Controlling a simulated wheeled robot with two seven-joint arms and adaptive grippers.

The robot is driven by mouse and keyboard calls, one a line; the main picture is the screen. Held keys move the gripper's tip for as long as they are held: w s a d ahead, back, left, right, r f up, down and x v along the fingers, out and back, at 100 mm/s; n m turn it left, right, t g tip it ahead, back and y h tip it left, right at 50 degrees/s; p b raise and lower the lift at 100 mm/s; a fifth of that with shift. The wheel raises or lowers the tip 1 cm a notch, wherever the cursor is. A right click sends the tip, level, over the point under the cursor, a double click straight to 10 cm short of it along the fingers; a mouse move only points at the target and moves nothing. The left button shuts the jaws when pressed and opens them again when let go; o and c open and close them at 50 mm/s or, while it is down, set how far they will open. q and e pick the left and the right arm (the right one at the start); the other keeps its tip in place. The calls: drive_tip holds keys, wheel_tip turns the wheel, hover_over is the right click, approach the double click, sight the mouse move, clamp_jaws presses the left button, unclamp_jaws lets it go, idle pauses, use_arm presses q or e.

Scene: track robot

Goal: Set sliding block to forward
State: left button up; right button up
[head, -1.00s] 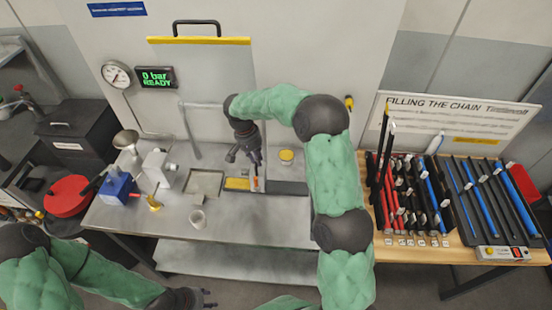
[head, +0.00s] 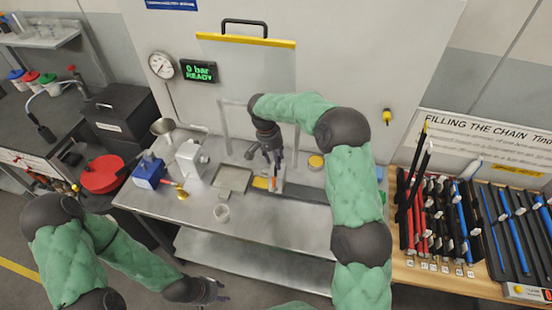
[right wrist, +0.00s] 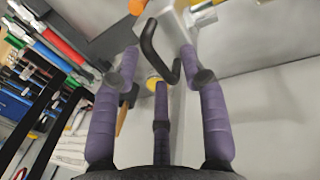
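The sliding block (head: 279,184), a small pale block with an orange mark, stands on the steel workbench (head: 265,225) in the head view. What appears to be the same block (right wrist: 178,17) shows at the top of the right wrist view, with a black hooked handle (right wrist: 152,52) and orange parts. My right gripper (head: 274,158) is just above and behind the block. In the right wrist view its purple fingers (right wrist: 160,68) are spread, with the handle between their tips; contact cannot be told. My left gripper (head: 218,290) hangs low before the bench, its fingers small and unclear.
A display (head: 199,71) reads "0 bar READY". A wooden table (head: 440,278) with rods stands right. The bench front is clear.

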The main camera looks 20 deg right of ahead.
wheel_tip(320, 180, up, 12)
drive_tip(key=w+a, duration=0.1)
drive_tip(key=a, duration=0.1)
drive_tip(key=shift+w, duration=0.15)
idle(0.4)
drive_tip(key=shift+f, duration=0.2)
